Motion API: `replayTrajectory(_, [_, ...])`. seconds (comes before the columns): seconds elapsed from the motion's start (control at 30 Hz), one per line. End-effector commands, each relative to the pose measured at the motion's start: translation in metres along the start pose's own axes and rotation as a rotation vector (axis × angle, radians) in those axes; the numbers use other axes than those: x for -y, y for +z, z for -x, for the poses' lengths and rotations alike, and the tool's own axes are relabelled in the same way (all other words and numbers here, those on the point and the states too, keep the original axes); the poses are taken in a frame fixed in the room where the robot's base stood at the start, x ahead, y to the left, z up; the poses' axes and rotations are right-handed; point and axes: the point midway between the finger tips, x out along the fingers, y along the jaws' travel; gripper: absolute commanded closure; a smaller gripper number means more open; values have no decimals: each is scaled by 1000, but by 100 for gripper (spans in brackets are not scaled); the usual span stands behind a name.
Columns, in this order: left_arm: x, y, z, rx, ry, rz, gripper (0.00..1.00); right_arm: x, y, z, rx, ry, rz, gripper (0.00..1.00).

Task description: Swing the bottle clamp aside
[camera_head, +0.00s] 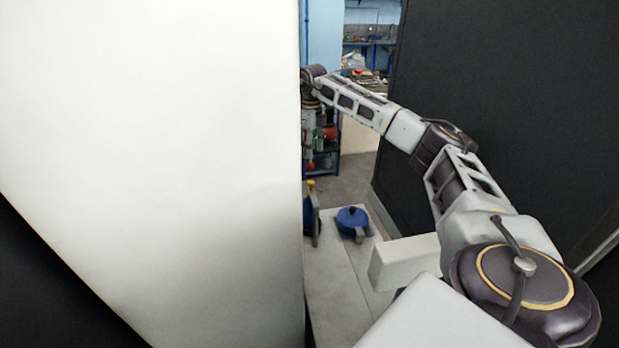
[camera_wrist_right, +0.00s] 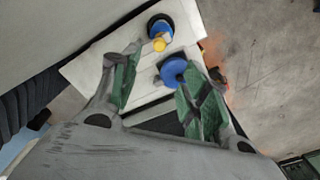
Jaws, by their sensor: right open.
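My right gripper (camera_head: 309,160) hangs down from its wrist, above and beyond the bench, partly cut off by a large white surface in the head view. In the right wrist view its two green-padded fingers (camera_wrist_right: 160,66) are apart, with nothing held between them. A round blue part (camera_head: 352,217) with a grey upright piece stands on the bench; a blue disc (camera_wrist_right: 173,71) shows near the right finger in the wrist view. A second blue part (camera_head: 311,213) with a yellow top (camera_wrist_right: 158,43) stands beside it. I cannot tell which part is the bottle clamp. My left gripper is not in view.
The white surface (camera_head: 150,150) fills the left of the head view and hides much of the bench. The pale bench top (camera_head: 335,275) is partly bare. A black panel (camera_head: 500,100) stands at the right. Shelving (camera_head: 325,150) is in the background.

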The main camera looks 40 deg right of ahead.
Motion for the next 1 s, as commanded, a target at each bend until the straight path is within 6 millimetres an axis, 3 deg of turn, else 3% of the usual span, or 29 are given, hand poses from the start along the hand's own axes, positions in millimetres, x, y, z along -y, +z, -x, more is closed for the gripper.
replayTrajectory(0.57, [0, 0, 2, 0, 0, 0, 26, 0, 0, -6, -2, 0, 0, 54])
replayTrajectory(1.0, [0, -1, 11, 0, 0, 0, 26, 0, -1, -54, -3, 0, -1, 54])
